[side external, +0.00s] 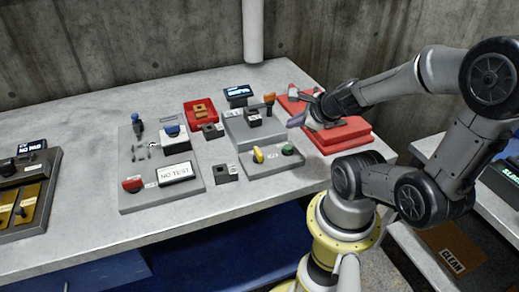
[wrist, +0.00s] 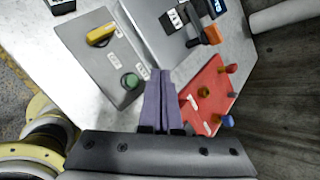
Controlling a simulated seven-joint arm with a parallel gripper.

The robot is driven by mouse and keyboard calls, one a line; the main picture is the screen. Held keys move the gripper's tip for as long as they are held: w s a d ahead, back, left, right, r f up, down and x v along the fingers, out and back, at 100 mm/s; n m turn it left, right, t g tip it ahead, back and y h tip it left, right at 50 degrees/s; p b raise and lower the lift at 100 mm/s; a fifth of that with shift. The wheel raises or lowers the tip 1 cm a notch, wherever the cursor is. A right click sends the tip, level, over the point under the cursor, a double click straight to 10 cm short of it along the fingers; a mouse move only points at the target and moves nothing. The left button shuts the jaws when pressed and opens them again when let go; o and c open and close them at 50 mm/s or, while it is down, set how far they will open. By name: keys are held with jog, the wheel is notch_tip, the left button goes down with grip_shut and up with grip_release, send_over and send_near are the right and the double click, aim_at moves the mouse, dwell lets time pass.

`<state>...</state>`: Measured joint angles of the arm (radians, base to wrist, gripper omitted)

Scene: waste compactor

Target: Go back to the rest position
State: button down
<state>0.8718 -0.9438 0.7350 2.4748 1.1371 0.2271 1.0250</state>
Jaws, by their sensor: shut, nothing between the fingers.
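My gripper (side external: 297,120) is at the right of the workbench in the side external view, over the left edge of a red block (side external: 345,137). In the wrist view its two purple fingers (wrist: 158,97) are together with nothing between them. They point toward the gap between a grey panel (wrist: 90,50) and the red block (wrist: 215,88). The grey panel carries a yellow handle (side external: 258,155) and a green button (side external: 288,149). My wrist hides part of the red block in the side external view.
Left of my gripper stand a raised grey box (side external: 240,128) with an orange-handled lever (side external: 269,98), a small display (side external: 238,92), and a panel (side external: 165,200) with a red button (side external: 132,184). Bare bench (side external: 75,195) lies farther left.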

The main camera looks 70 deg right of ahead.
jog(key=w+a+r+n+t+y, duration=0.1)
jog(key=w+a+r+n+y, duration=0.25)
jog(key=a+n, duration=0.35)
jog(key=w+a+r+n+t+y, duration=0.1)
jog(key=w+a+r+n+y, duration=0.1)
jog(key=a+r+n, duration=0.35)
jog(key=s+a+r+n+g+y, duration=0.1)
jog(key=s+a+n+g+y, duration=0.15)
jog(key=a+n, duration=0.6)
jog(key=s+d+n+g+h, duration=0.1)
jog(key=s+d+n+h, duration=0.2)
jog(key=n, duration=0.9)
jog(key=s+d, duration=0.2)
jog(key=d, duration=0.1)
jog(key=shift+f+n+g, duration=0.25)
jog(key=shift+n+g, duration=0.05)
jog(key=shift+g, duration=0.05)
